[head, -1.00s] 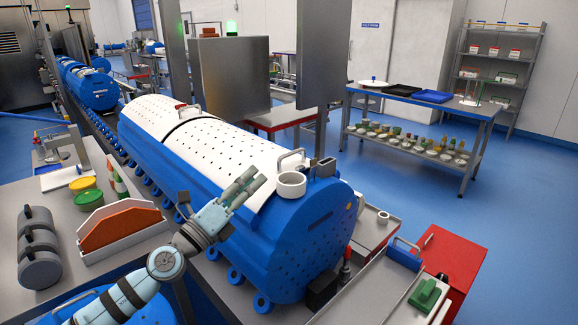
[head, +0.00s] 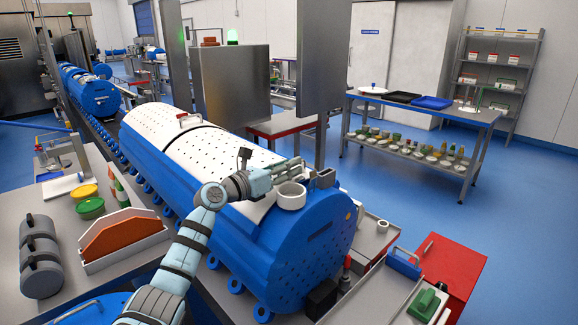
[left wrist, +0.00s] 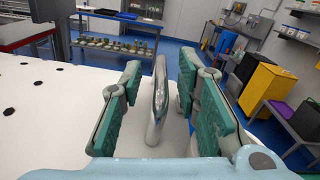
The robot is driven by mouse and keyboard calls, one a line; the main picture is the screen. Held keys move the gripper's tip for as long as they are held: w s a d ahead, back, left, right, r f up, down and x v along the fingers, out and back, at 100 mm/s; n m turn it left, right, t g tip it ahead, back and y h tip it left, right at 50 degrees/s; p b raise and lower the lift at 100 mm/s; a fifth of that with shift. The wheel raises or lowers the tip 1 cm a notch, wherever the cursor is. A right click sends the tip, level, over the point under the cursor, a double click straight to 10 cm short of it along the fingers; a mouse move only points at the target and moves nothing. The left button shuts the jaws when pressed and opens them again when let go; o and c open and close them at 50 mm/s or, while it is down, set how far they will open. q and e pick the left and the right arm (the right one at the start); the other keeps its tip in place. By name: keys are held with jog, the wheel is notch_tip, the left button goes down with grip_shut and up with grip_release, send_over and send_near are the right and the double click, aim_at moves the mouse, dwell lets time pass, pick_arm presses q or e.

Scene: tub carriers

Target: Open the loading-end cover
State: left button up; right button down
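The blue tub carrier (head: 300,245) lies along the conveyor with white perforated covers on top. The near, loading-end cover (head: 232,165) lies flat on it. The metal loop handle (left wrist: 157,100) of this cover stands upright in the left wrist view; in the head view my gripper largely hides it. My left gripper (head: 288,172) is over the near end of the cover. In the left wrist view its green-padded fingers (left wrist: 160,85) are spread, one on each side of the handle, with gaps visible. My right gripper is not in view.
A white ring-shaped cup (head: 291,196) sits on the carrier close under my left gripper. The far cover has a red handle (head: 189,119). A steel post (head: 319,90) stands behind the carrier. An orange-filled tray (head: 125,240) is on the left bench.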

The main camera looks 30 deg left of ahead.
pick_arm(q)
jog(key=shift+w+d, duration=0.2)
jog(key=shift+w, duration=0.2)
grip_shut()
